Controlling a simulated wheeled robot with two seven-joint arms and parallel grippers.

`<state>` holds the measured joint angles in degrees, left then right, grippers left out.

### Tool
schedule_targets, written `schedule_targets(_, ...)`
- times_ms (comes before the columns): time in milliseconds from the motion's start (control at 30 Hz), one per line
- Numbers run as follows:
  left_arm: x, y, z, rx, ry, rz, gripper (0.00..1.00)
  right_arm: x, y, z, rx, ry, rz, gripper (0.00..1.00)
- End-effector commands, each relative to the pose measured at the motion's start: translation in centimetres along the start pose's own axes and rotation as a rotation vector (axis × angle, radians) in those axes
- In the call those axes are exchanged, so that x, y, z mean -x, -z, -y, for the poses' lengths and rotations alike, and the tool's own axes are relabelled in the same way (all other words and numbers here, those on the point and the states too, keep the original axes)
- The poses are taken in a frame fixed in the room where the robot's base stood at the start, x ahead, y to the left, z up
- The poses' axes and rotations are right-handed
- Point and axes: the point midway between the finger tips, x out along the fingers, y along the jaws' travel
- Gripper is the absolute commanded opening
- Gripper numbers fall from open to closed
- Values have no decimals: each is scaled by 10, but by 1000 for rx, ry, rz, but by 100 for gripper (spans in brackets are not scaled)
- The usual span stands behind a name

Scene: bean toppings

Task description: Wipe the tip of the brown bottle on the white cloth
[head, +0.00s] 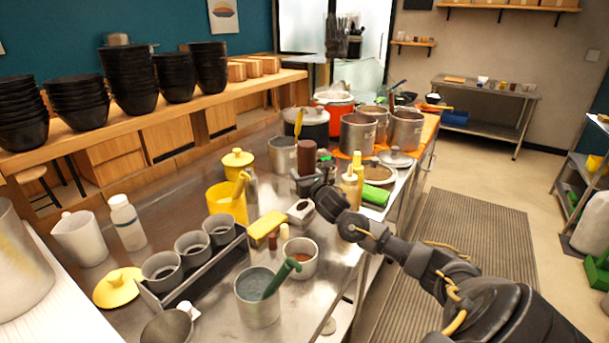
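A brown bottle (308,157) stands upright at the middle of the metal counter. My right arm comes in from the lower right, and its gripper (307,183) is at the bottle's lower part. The gripper appears closed around it, though the fingers are small and partly hidden. Which end of the bottle is its tip is not clear. I cannot make out a white cloth with certainty. A white, faintly striped surface (62,305) lies at the lower left, and I cannot tell whether it is cloth. My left gripper is not in view.
Yellow bottles (350,185) and a green-wrapped item (375,194) stand right of the gripper. A small white dish (300,211), a yellow block (266,226), a bowl (301,258) and a grey cup (257,297) are nearer. Several pots (358,134) crowd the back.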

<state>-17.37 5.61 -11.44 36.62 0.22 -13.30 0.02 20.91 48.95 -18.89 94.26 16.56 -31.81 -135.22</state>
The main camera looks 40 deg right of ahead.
Motion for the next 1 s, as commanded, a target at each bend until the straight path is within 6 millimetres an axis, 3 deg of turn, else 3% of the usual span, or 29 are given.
schedule_targets(33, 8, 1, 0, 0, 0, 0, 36, 0, -11, 0, -1, 0, 3, 45)
schedule_targets(433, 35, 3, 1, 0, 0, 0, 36, 0, -48, 0, 0, 0, 5, 45)
schedule_targets(1000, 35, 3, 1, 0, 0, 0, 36, 0, -50, 0, -1, 0, 4, 45)
